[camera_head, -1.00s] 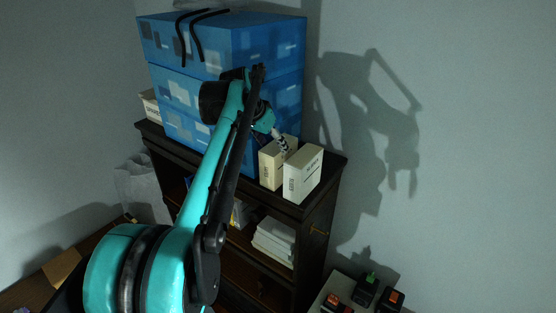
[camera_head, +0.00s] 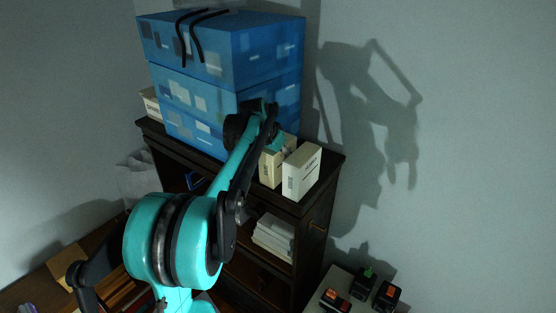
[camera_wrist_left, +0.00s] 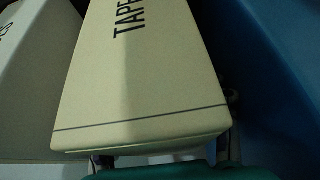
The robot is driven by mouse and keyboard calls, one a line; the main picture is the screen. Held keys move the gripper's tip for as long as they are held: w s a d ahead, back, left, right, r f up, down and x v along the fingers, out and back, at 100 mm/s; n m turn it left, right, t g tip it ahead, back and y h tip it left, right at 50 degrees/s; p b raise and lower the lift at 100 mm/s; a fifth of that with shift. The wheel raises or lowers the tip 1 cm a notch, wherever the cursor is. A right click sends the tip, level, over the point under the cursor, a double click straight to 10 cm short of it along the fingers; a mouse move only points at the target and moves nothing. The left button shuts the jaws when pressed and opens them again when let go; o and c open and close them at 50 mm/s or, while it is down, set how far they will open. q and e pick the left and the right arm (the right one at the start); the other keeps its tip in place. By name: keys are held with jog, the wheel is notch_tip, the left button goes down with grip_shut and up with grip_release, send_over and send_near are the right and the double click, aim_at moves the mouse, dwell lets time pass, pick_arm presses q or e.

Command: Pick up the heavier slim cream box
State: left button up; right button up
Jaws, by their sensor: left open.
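Two slim cream boxes stand upright on top of the dark cabinet, the left box (camera_head: 270,168) next to the blue stack and the right box (camera_head: 302,173) near the cabinet's corner. My left gripper (camera_head: 277,142) is at the left box's upper end, partly hidden by my arm. In the left wrist view the left box (camera_wrist_left: 140,75) fills the middle, with lettering starting "TAPE"; the other cream box (camera_wrist_left: 35,70) is at left. My left gripper is open; its fingers are mostly hidden around the near box. Which box is heavier cannot be seen. My right gripper is not in view.
The stack of large blue boxes (camera_head: 265,50) rises right behind my wrist. The dark cabinet (camera_head: 318,200) has shelves with papers (camera_head: 273,235). Another pale box (camera_head: 151,104) sits at the cabinet's left end. Several small black items (camera_head: 387,296) stand on a low surface at lower right.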

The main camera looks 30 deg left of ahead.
pick_arm(q)
jog(key=shift+f, duration=0.25)
dwell(0.5)
grip_shut()
